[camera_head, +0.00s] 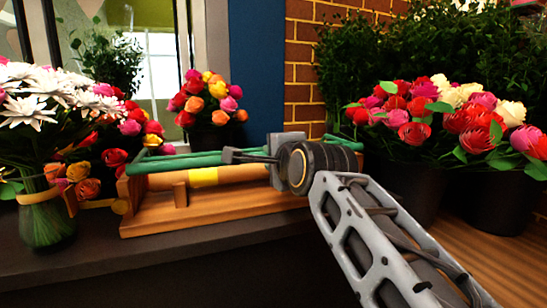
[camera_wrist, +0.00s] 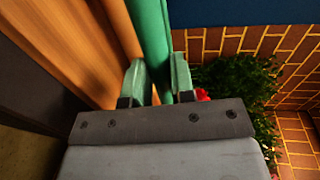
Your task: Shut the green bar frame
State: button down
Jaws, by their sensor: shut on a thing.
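The green bar frame (camera_head: 195,160) lies low, almost level, along the top of a wooden stand (camera_head: 210,217) at the centre of the counter. Its front bar runs just above a brown roll (camera_head: 241,174) with a yellow band; I cannot tell whether they touch. My gripper (camera_head: 232,155) reaches in from the right and is shut on the green bar. In the wrist view the green bar (camera_wrist: 150,35) passes between the two fingers of my gripper (camera_wrist: 157,82).
A glass vase (camera_head: 46,222) of white flowers stands left of the wooden stand. A pot of roses (camera_head: 210,134) is behind it. Dark buckets of flowers (camera_head: 497,200) stand at the right. A brick wall (camera_head: 299,80) and blue panel (camera_head: 256,65) close off the back.

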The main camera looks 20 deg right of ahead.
jog(key=shift+w+f, duration=0.1)
jog(key=shift+f, duration=0.6)
jog(key=c, duration=1)
grip_release()
jog(key=shift+r, duration=0.15)
jog(key=shift+r, duration=0.2)
